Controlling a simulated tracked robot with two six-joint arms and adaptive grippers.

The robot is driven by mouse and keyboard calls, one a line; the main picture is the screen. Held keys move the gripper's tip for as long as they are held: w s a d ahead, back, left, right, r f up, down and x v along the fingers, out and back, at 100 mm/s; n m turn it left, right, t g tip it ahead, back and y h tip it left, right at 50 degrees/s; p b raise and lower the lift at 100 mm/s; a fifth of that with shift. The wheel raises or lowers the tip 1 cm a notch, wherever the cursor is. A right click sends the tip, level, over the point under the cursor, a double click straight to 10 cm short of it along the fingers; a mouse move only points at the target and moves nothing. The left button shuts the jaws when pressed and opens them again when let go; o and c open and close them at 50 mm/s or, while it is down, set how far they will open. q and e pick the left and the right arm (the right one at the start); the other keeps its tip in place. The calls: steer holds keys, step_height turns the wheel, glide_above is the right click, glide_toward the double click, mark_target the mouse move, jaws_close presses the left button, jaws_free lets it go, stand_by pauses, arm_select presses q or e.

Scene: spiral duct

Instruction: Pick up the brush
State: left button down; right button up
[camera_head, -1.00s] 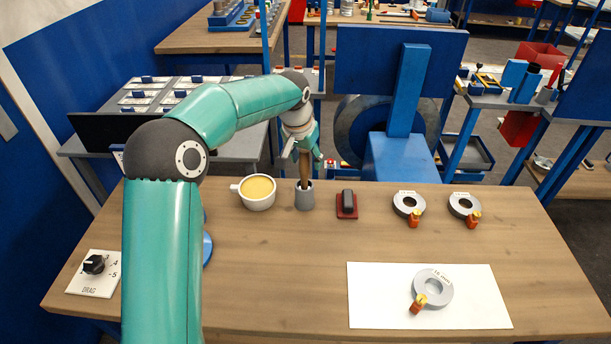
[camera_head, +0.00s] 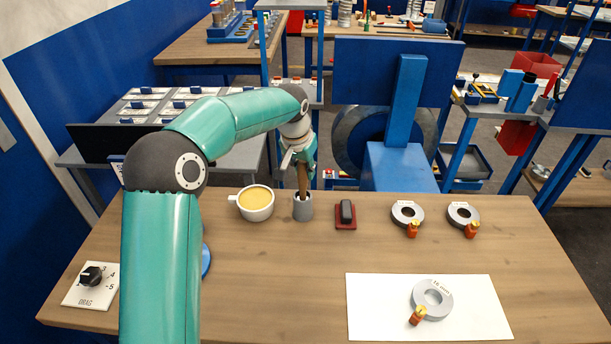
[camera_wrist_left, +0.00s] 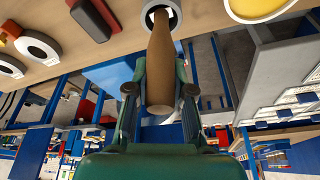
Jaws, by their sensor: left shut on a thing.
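The brush (camera_head: 302,180) stands nearly upright in a grey cup (camera_head: 303,207) on the wooden table; only its brown wooden handle shows, and its lower end is hidden inside the cup. My left gripper (camera_head: 301,160) is above the cup, shut on the upper handle. In the left wrist view the brush handle (camera_wrist_left: 160,60) runs between the fingers of my left gripper (camera_wrist_left: 158,88) toward the cup's round opening (camera_wrist_left: 172,12). My right gripper is in neither view.
A white mug of yellow liquid (camera_head: 256,204) stands left of the cup. A dark block on a red base (camera_head: 346,214) is to the right. Grey rings (camera_head: 407,213) lie further right, and a white sheet (camera_head: 470,310) lies in front. The table's middle is clear.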

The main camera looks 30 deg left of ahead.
arm_select(q)
step_height(320, 180, up, 10)
steer(key=shift+f+p, duration=0.15)
steer(key=shift+p, duration=0.2)
step_height(320, 180, up, 10)
steer(key=p, duration=0.3)
steer(key=shift+p, duration=0.35)
steer(key=shift+s, duration=0.1)
stand_by(1.2)
